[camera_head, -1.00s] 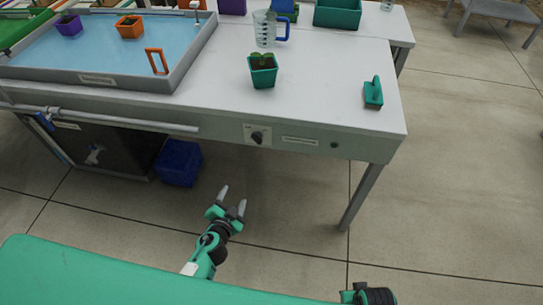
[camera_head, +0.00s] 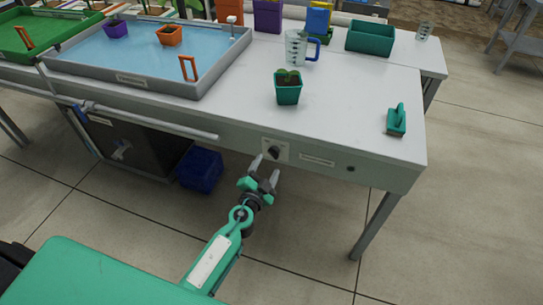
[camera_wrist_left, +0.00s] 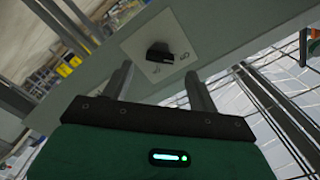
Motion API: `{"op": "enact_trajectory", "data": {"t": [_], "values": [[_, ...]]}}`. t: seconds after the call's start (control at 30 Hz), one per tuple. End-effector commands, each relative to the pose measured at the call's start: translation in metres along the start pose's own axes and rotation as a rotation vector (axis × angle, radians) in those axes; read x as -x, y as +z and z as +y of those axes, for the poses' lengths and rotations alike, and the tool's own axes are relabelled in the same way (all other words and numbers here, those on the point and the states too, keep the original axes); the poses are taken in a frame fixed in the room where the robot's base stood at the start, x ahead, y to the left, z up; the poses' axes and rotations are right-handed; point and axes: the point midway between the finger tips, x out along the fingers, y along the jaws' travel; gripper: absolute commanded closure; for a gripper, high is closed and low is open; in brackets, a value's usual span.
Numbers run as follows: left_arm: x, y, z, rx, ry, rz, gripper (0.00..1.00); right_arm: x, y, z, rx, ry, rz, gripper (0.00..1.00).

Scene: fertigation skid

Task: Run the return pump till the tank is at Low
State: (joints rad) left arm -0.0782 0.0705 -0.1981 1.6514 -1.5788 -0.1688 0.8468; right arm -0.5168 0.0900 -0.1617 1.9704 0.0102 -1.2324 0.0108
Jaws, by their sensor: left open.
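A black rotary knob (camera_head: 274,152) sits on a pale plate on the bench's front panel. It also shows in the left wrist view (camera_wrist_left: 161,53), on its plate with small marks too small to read. My left gripper (camera_head: 266,170) is open and empty, just in front of and below the knob. In the wrist view its two fingers (camera_wrist_left: 160,84) point toward the plate, apart from the knob. A grey basin (camera_head: 130,79) holding blue water stands on the bench; I cannot read any level mark. My right gripper is out of view.
A label (camera_head: 317,159) and a small round dark fitting (camera_head: 351,169) lie right of the knob. A rail (camera_head: 160,123) runs along the front at left. A blue crate (camera_head: 200,170) stands underneath. A potted seedling (camera_head: 288,88), jug (camera_head: 297,47) and green scrubber (camera_head: 396,121) stand on top.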

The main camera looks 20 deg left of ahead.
Motion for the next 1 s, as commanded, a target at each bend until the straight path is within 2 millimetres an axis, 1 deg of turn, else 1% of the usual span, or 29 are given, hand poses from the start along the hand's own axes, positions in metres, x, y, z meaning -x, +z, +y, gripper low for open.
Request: {"op": "enact_trajectory", "data": {"t": [0.03, 0.1, 0.3, 0.47, 0.73, 0.77, 0.8, 0.97, 1.0], "values": [[-0.01, -0.001, -0.001, 0.001, -0.001, 0.0, 0.4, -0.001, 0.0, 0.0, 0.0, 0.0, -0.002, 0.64], [-0.021, -0.001, -0.001, -0.001, -0.001, 0.0, 0.4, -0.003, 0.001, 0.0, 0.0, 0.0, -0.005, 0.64], [-0.043, 0.0, 0.0, 0.001, 0.0, -0.001, 0.4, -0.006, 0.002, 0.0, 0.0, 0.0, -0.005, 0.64], [-0.05, 0.0, 0.0, 0.001, 0.0, -0.001, 0.4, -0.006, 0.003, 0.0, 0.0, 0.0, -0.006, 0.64], [-0.051, 0.0, 0.001, 0.001, 0.0, -0.001, 0.4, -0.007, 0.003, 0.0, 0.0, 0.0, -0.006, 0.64], [-0.051, 0.0, 0.001, 0.001, 0.0, -0.001, 0.44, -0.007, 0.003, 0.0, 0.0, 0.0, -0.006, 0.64], [-0.051, 0.0, 0.001, 0.001, 0.0, -0.001, 0.52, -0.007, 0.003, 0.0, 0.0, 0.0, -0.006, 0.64], [-0.05, 0.0, 0.001, 0.001, 0.0, -0.001, 0.83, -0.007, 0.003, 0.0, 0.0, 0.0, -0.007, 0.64], [-0.05, 0.0, 0.001, 0.001, 0.001, -0.001, 0.85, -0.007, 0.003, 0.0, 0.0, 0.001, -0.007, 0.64]]}}
